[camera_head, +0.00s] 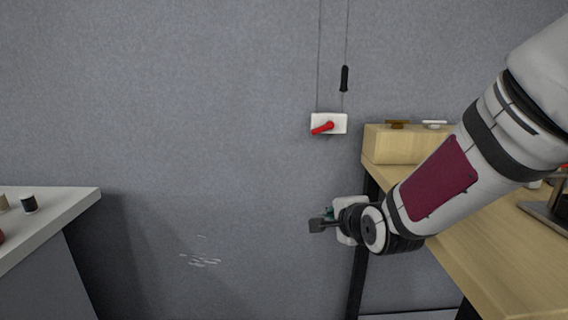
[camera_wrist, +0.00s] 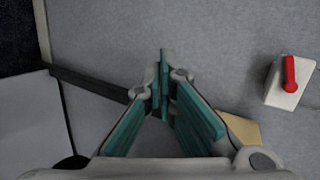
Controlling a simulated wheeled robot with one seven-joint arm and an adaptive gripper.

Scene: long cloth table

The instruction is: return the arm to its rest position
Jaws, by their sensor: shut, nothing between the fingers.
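My arm (camera_head: 480,150) reaches in from the right in the head view, in front of the wooden table. My gripper (camera_head: 318,225) is at its lower end, left of the table's edge and in front of the grey wall. In the wrist view my gripper (camera_wrist: 163,85) shows its teal fingers meeting at the tips, with nothing between them. The fingers touch no object that I can see.
A white wall box with a red lever (camera_head: 322,128) is above my gripper, and also right in the wrist view (camera_wrist: 289,80). A black handle (camera_head: 344,78) hangs above it. The wooden table (camera_head: 480,262) is right; a white counter (camera_head: 60,212) is left. Between them is free room.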

